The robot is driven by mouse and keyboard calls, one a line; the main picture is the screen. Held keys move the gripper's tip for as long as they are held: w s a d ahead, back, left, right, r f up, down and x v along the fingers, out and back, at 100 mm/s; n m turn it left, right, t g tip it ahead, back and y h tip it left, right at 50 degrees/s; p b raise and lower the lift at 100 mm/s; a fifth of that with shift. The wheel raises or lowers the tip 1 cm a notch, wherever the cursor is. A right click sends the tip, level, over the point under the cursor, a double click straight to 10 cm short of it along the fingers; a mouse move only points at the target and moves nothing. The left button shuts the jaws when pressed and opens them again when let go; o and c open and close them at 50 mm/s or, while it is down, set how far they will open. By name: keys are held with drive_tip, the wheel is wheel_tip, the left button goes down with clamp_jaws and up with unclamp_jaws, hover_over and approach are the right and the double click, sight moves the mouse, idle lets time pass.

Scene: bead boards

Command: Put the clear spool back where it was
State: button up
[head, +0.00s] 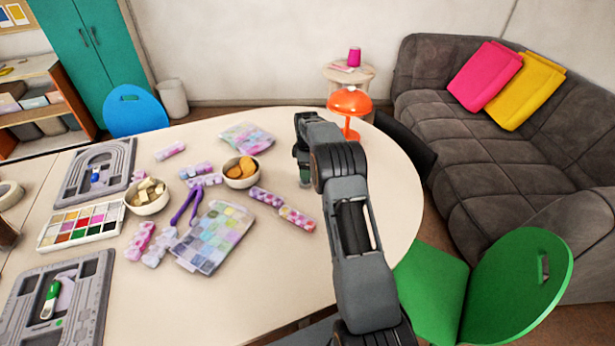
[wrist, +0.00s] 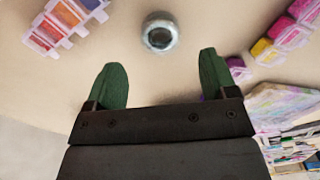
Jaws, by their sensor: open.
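In the head view, my gripper (head: 302,158) is low over the right part of the round table. The spool is hard to make out there, close under the fingers. Two grey bead boards, the upper one (head: 68,190) and the lower one (head: 92,280), lie at the left.
Bead boxes (head: 212,238), a bowl of light pieces (head: 147,206), a bowl of orange pieces (head: 233,183) and purple pliers (head: 184,207) crowd the table's middle. An orange lamp (head: 349,101) stands behind my arm. The table (head: 280,285) is clear at the front.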

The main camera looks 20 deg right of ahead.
drive_tip(key=s+a+r+m+t, duration=0.1)
drive_tip(key=s+a+r+m, duration=0.25)
drive_tip(key=s+r, duration=0.4)
drive_tip(key=s+a+r+m+t, duration=0.15)
drive_tip(key=s+a+r, duration=0.3)
drive_tip(key=r, duration=0.55)
drive_tip(key=s+a+f+m, duration=0.1)
drive_tip(key=s+a+m, duration=0.1)
drive_tip(key=s, duration=0.9)
drive_tip(key=s+a+f+m, duration=0.2)
drive_tip(key=s+m, duration=0.3)
drive_tip(key=s, duration=0.6)
drive_tip(key=shift+s+a+t, duration=0.15)
drive_tip(key=shift+a+t, duration=0.3)
drive_tip(key=shift+a, duration=0.2)
drive_tip(key=shift+r, duration=0.15)
wheel_tip(320, 180, up, 4)
drive_tip(key=p, duration=0.4)
drive_tip(key=shift+r, duration=0.25)
